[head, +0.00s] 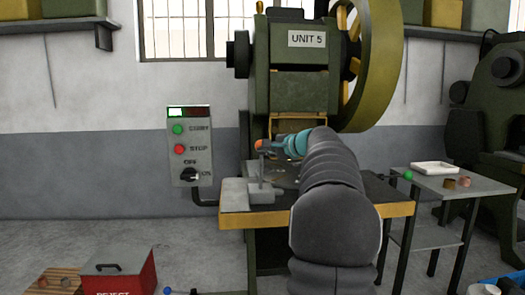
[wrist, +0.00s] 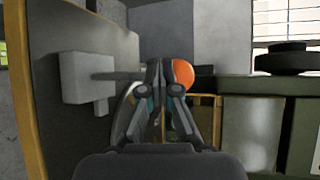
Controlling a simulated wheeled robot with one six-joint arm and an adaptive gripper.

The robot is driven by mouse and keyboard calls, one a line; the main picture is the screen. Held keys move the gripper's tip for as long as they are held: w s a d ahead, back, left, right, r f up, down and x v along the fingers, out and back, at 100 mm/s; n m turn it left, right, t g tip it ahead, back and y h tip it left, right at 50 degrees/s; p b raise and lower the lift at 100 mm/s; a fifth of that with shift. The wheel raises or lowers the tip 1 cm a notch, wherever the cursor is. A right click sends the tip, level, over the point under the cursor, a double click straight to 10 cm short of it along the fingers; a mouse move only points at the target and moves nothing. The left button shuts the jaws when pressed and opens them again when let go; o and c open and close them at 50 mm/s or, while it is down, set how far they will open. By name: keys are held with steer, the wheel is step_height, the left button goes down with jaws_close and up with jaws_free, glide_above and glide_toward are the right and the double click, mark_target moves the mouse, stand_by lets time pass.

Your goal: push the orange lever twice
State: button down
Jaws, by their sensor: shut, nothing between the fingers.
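The orange lever's ball knob (head: 259,144) tops a thin upright rod on a grey block at the left part of the press table, below the UNIT 5 press. My gripper (head: 268,146), teal, reaches in from the right with its tips beside the knob. In the wrist view, which is turned on its side, the orange knob (wrist: 183,73) shows just right of my fingertips (wrist: 163,64). The fingers are together and empty, and hide part of the rod. I cannot tell whether they touch it.
The press table (head: 400,209) has a yellow edge. A control panel (head: 189,145) with green and red buttons and a dial is on the left. A side table (head: 450,186) at right holds a white tray and small copper pieces. A red reject bin (head: 120,275) stands lower left.

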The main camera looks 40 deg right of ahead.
steer(key=shift+w+d+r+p, duration=0.15)
steer(key=shift+w+d+p, duration=0.3)
steer(key=shift+w+p, duration=0.25)
steer(key=shift+w+d+r+p, duration=0.2)
steer(key=shift+w+d+p, duration=0.25)
steer(key=shift+w+p, duration=0.25)
steer(key=shift+w+d+r+p, duration=0.15)
steer(key=shift+w+d+p, duration=0.35)
steer(key=shift+w, duration=0.3)
stand_by(3.1)
stand_by(0.5)
steer(key=s+a+f+b, duration=0.1)
steer(key=s+a+b, duration=0.3)
steer(key=s+b, duration=0.2)
steer(key=shift+s+f+b, duration=0.2)
steer(key=shift+f+b, duration=0.1)
stand_by(0.7)
